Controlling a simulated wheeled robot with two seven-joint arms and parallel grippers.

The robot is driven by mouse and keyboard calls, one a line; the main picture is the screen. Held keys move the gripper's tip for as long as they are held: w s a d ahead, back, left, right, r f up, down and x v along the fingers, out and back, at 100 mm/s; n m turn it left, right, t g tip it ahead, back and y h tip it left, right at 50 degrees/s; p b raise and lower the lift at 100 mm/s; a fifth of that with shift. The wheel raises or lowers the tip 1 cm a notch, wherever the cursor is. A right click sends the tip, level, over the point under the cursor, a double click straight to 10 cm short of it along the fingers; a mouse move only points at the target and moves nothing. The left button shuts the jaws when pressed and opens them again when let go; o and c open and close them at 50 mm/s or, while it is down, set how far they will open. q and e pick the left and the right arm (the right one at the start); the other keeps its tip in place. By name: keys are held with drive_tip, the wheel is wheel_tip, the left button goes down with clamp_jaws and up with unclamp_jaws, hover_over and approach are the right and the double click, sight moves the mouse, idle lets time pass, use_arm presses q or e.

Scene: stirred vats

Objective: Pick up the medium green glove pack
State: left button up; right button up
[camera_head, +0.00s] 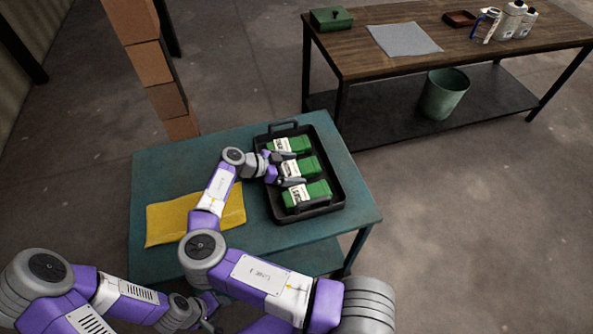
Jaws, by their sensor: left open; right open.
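Three green packs with white labels lie in a row in a black tray (337,160) on the teal table. The far pack (300,143) looks smallest, the near pack (317,190) largest, and the middle pack (307,166) appears to be the medium one. My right gripper (289,169) is open over the tray, its fingers on the far and near sides of the middle pack's left end. Whether they touch it I cannot tell. My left gripper (208,311) is open and empty low at the bottom, off the table's front; its fingers are small in view.
A yellow cloth (170,221) lies left of the tray on the teal table (170,166). Stacked brown boxes (150,65) stand behind it. A wooden bench (375,67) at the back right holds a green box, grey cloth and bottles; a green bin (443,95) sits below.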

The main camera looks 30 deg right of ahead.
drive_tip(key=shift+c, duration=0.5)
drive_tip(key=c, duration=1)
drive_tip(key=shift+r, duration=0.1)
